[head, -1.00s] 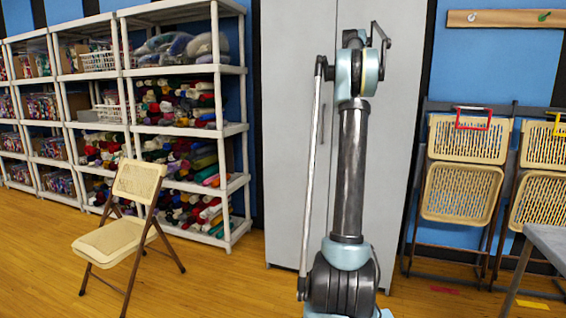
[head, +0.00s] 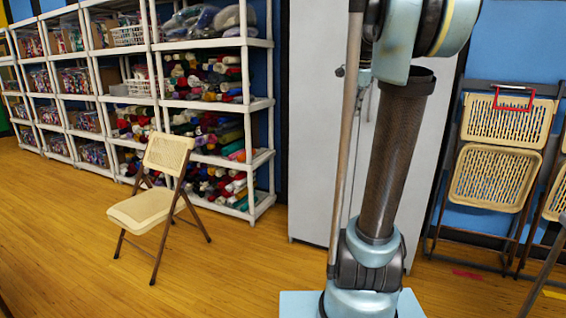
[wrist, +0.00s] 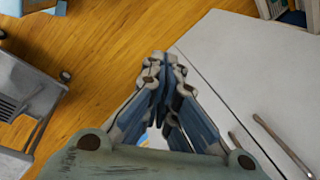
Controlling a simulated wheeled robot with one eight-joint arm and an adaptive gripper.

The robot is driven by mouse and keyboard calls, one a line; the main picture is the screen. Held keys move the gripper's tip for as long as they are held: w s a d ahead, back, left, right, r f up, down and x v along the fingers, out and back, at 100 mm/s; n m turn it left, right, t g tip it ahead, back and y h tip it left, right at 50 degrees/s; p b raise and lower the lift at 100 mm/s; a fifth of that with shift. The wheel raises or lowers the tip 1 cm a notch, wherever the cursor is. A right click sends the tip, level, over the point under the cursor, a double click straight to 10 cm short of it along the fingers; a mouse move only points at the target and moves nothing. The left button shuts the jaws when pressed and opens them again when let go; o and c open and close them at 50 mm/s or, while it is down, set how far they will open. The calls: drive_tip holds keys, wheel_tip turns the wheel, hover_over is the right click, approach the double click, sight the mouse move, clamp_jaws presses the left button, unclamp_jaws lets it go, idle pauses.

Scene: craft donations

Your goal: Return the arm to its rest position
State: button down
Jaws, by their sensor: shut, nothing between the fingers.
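In the wrist view, my gripper (wrist: 160,65) is shut, its fingertips together with nothing between them. It is over the wooden floor, beside the grey cabinet (wrist: 240,70) with its metal handles. In the head view, my arm rises in front of the same grey cabinet (head: 315,150). Its upper part runs out of the top of the picture, and my gripper is not visible there.
White shelves (head: 205,160) with yarn and fabric rolls stand at the left. A tan folding chair (head: 150,205) stands open on clear wooden floor. Folded chairs (head: 492,180) lean on the blue wall at right. A grey piece of furniture (wrist: 30,95) shows left in the wrist view.

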drive_tip(key=s+a+f+n, duration=0.3)
drive_tip(key=s+f+n, duration=0.5)
drive_tip(key=s+f, duration=0.7)
drive_tip(key=s+a+f+n, duration=0.3)
drive_tip(key=s+f+n, duration=0.5)
drive_tip(key=s+f, duration=0.6)
wheel_tip(320, 180, down, 2)
drive_tip(key=shift+s+a+f+h, duration=0.15)
drive_tip(key=shift+s+f+h, duration=0.05)
drive_tip(key=shift+s+h, duration=0.15)
